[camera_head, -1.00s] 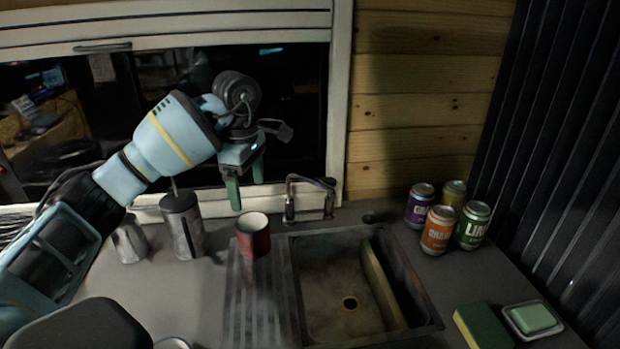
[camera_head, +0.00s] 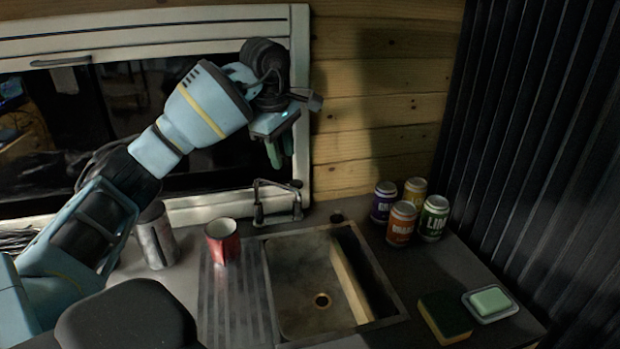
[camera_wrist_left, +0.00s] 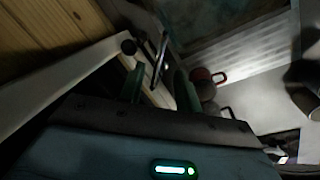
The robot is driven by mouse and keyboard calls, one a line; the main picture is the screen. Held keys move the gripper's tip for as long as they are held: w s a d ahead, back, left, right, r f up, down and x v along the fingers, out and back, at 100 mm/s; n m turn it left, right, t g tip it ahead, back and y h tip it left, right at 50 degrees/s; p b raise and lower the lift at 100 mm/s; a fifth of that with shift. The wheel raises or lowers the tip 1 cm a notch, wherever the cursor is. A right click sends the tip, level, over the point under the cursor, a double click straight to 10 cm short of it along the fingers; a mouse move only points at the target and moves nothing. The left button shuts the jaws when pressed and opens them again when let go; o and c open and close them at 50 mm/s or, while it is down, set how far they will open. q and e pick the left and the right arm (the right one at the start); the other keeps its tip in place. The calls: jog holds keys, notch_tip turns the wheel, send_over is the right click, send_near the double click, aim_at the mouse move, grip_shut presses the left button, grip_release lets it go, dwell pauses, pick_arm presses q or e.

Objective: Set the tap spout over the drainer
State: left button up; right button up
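The metal tap (camera_head: 259,207) stands at the back edge of the sink (camera_head: 300,265). Its spout (camera_head: 280,183) runs to the right along the sink's back rim. The ribbed drainer (camera_head: 228,310) lies left of the basin; it also shows in the left wrist view (camera_wrist_left: 243,45). My left gripper (camera_head: 281,157) hangs in the air above the tap, pointing down. Its fingers are apart in the left wrist view (camera_wrist_left: 162,88). A thin shiny bar, apparently part of the tap (camera_wrist_left: 160,60), shows beyond the gap; no contact is visible. My right gripper is not in view.
A red mug (camera_head: 222,240) stands on the back of the drainer, with a metal canister (camera_head: 156,238) left of it. Several cans (camera_head: 402,222) stand right of the sink. A sponge (camera_head: 444,318) and a soap dish (camera_head: 491,303) lie at front right. The window frame (camera_head: 301,100) is close behind the gripper.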

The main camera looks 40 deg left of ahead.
aim_at(287, 186)
pick_arm(q)
jog(key=f, duration=0.2)
jog(key=w+f, duration=0.1)
jog(key=f, duration=0.4)
jog(key=shift+w+a+f, duration=0.15)
jog(key=shift+a+f, duration=0.1)
jog(key=shift+f, duration=0.15)
grip_shut()
